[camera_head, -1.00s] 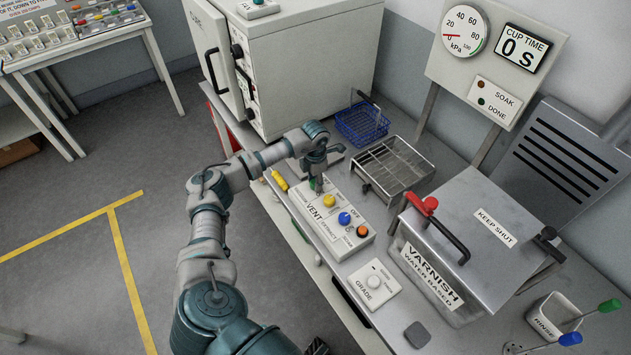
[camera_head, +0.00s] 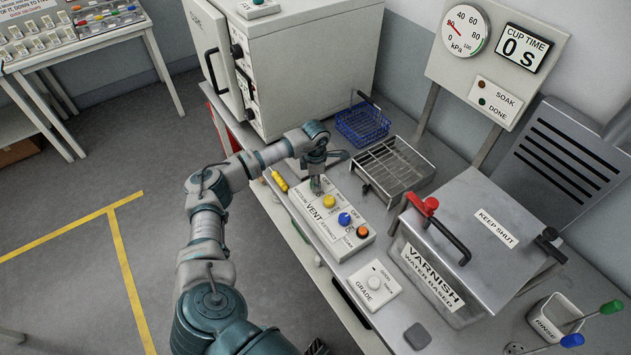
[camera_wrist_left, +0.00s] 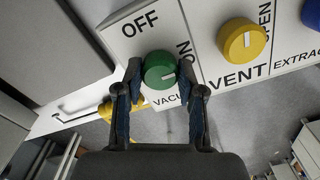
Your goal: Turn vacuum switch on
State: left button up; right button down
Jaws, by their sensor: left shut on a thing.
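The green vacuum knob (camera_wrist_left: 160,70) sits on the white control panel (camera_wrist_left: 115,38) in the left wrist view, with OFF at its upper left and ON at its right. Its white mark points right, to the ON side. My left gripper (camera_wrist_left: 163,84) is shut on this knob, one finger on each side. In the head view my left gripper (camera_head: 316,186) reaches down on the far end of the panel (camera_head: 318,225) and mostly hides the knob. The pressure gauge (camera_head: 467,30) has its red needle tilted up to the left. My right gripper is not in view.
The yellow vent knob (camera_head: 329,201), blue knob (camera_head: 344,219) and orange button (camera_head: 362,232) are close beside my gripper. A wire basket (camera_head: 395,165) and blue basket (camera_head: 362,122) stand behind. The varnish tank (camera_head: 470,250) is at the right, a cabinet (camera_head: 300,50) behind.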

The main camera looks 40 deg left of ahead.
pick_arm(q)
jog(key=o, duration=1.1)
jog(key=shift+w+a+r, duration=0.15)
jog(key=shift+r, duration=0.15)
jog(key=shift+o, duration=0.2)
jog(key=shift+f, duration=0.2)
notch_tip(320, 180, up, 12)
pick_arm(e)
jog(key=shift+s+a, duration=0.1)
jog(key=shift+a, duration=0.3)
pick_arm(q)
jog(key=shift+a+f, duration=0.1)
